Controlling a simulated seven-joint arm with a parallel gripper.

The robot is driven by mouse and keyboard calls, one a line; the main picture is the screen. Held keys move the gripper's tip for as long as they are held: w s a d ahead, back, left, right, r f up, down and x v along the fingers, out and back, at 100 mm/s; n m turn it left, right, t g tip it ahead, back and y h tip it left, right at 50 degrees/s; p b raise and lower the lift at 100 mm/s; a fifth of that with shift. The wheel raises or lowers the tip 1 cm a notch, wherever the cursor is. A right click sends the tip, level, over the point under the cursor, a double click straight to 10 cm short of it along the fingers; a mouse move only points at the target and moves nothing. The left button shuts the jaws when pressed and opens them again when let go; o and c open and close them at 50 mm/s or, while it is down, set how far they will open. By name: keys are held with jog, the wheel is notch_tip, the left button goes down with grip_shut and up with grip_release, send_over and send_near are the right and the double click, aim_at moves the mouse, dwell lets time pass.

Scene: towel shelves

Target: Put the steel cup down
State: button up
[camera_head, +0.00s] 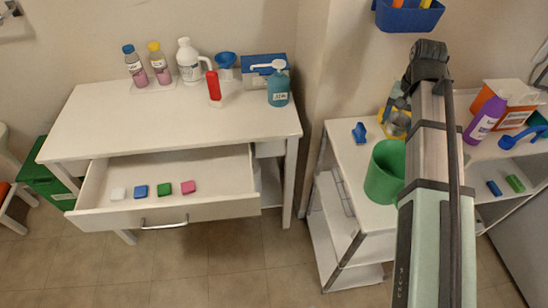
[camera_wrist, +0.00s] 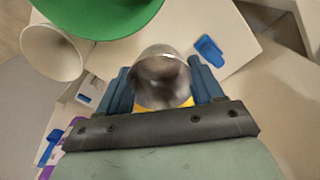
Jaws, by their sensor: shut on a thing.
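The steel cup (camera_wrist: 160,78) sits between the two blue fingers of my gripper (camera_wrist: 160,85) in the wrist view, and the gripper is shut on it. In the head view my gripper (camera_head: 398,95) is over the back left part of the white shelf top (camera_head: 350,155) at the right; the cup is hard to make out there. A yellow thing (camera_head: 395,125) shows beneath the gripper. Whether the cup touches the surface below, I cannot tell.
A green bin (camera_head: 383,172) stands in front of the gripper; a cream cup (camera_wrist: 52,52) is beside it in the wrist view. A blue clip-like thing (camera_head: 359,133) lies left of the gripper. A purple bottle (camera_head: 486,118) and orange box (camera_head: 512,103) stand right. An open drawer (camera_head: 170,180) holds several blocks.

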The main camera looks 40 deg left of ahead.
jog(key=s+a+f+n, duration=0.25)
jog(key=s+a, duration=0.35)
jog(key=a, duration=0.4)
jog(key=s+a+f+n, duration=0.2)
jog(key=s+a+f, duration=0.2)
jog(key=s+a, duration=0.45)
jog(key=n, duration=0.3)
send_over(221, 187)
notch_tip(221, 187, down, 11)
jog(key=shift+a+f, duration=0.1)
jog(key=shift+f, duration=4.55)
jog(key=shift+f, duration=0.15)
jog(key=o, duration=1)
jog(key=shift+o, duration=0.2)
notch_tip(221, 187, up, 12)
